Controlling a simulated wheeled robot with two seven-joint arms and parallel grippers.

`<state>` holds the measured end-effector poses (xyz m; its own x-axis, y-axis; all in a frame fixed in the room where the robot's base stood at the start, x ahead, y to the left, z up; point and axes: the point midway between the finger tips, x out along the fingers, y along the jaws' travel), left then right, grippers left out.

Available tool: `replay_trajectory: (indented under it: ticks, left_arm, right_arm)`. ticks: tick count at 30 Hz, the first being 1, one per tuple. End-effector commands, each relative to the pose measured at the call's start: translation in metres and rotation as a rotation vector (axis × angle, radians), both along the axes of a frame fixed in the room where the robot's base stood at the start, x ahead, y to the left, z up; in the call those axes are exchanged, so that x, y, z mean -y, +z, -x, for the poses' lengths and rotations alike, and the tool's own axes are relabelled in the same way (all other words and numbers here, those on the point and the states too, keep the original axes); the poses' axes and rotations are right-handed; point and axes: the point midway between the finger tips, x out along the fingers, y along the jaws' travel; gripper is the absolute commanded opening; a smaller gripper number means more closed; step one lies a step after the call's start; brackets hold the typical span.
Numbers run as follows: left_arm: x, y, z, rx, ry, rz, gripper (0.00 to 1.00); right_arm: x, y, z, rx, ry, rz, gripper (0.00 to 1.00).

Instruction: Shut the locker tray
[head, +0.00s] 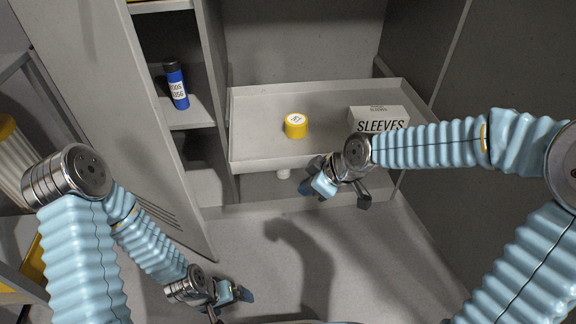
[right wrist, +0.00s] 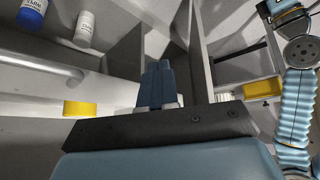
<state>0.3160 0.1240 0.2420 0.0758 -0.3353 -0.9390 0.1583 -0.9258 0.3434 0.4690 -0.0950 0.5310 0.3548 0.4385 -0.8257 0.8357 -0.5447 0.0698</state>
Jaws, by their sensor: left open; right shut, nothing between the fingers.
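The locker tray (head: 255,150) is a shallow grey tray inside the open locker. It holds a yellow round container (head: 295,126) and a white box marked SLEEVES (head: 380,119). My left gripper (head: 232,296) is open and empty, low in front of the locker, away from the tray.
The locker door (head: 120,110) stands open on the left. A blue bottle (head: 176,85) stands on a side shelf (head: 188,113) left of the tray. A rack with a yellow-topped container (head: 8,128) is at the far left. The floor (head: 375,265) before the locker looks clear.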

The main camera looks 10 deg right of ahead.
Motion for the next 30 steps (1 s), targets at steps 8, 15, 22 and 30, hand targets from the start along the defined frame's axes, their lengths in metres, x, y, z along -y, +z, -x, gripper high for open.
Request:
replay_trajectory:
  ticks: [8,15,22,30]
  left_arm:
    - [-0.004,-0.023,-0.001,0.002,0.006,-0.005,1.00]
    - [-0.004,-0.028,-0.001,0.001,0.006,-0.004,1.00]
    - [-0.002,-0.043,-0.001,-0.002,0.005,-0.001,1.00]
    - [-0.001,-0.049,-0.001,-0.004,0.003,0.002,1.00]
  right_arm:
    - [0.000,0.102,0.017,0.291,0.337,0.220,0.00]
    - [-0.009,0.089,0.010,0.304,0.363,0.237,0.00]
    - [-0.029,0.047,-0.012,0.302,0.364,0.235,0.00]
    - [-0.040,0.028,-0.046,0.305,0.356,0.232,0.00]
